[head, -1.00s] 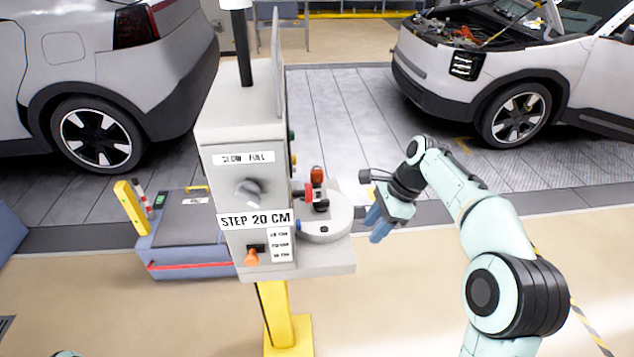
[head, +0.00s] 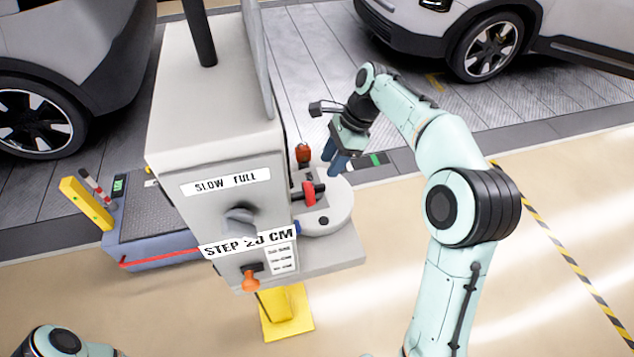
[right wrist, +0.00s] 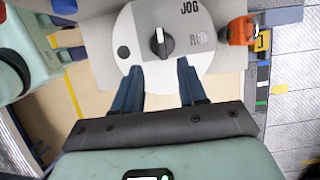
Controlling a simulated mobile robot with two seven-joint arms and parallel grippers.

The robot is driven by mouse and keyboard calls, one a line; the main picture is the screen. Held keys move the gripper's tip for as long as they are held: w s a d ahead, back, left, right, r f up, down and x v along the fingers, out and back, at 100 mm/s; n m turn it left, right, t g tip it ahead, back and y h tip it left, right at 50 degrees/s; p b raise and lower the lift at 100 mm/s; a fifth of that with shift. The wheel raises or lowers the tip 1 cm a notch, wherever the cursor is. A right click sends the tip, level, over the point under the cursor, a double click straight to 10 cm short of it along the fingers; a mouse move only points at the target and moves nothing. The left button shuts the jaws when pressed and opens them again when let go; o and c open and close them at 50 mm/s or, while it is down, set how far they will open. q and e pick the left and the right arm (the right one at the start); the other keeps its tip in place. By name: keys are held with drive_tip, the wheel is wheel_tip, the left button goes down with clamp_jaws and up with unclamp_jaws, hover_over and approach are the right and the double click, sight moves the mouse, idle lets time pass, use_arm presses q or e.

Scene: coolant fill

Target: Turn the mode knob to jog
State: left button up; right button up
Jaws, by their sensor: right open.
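The mode knob (right wrist: 162,42) is black with a white pointer mark, on a round pale plate (right wrist: 140,20) in the right wrist view. Its mark points up in that picture, left of the JOG label (right wrist: 190,7); a fainter label, partly washed out, lies right of the knob. My right gripper (right wrist: 163,68) is open, its two blue fingers just below the knob with nothing between them. In the head view my right gripper (head: 338,165) hangs over the far edge of the round plate (head: 338,215).
The grey pedestal (head: 215,120) stands left of the plate, with a grey knob (head: 239,219) and an orange lever (head: 250,280) on its front. A red-and-black part (head: 309,194) and an orange-red part (head: 303,153) stick up near my right gripper. Floor to the right is clear.

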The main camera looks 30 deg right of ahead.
sight(315, 186)
use_arm(q)
drive_tip(key=shift+s+f+b, duration=0.6)
drive_tip(key=shift+s+f, duration=0.1)
drive_tip(key=shift+f, duration=0.35)
use_arm(e)
drive_tip(key=x, duration=0.8)
drive_tip(key=shift+w+a+f, duration=0.2)
drive_tip(key=shift+f, duration=0.1)
clamp_jaws()
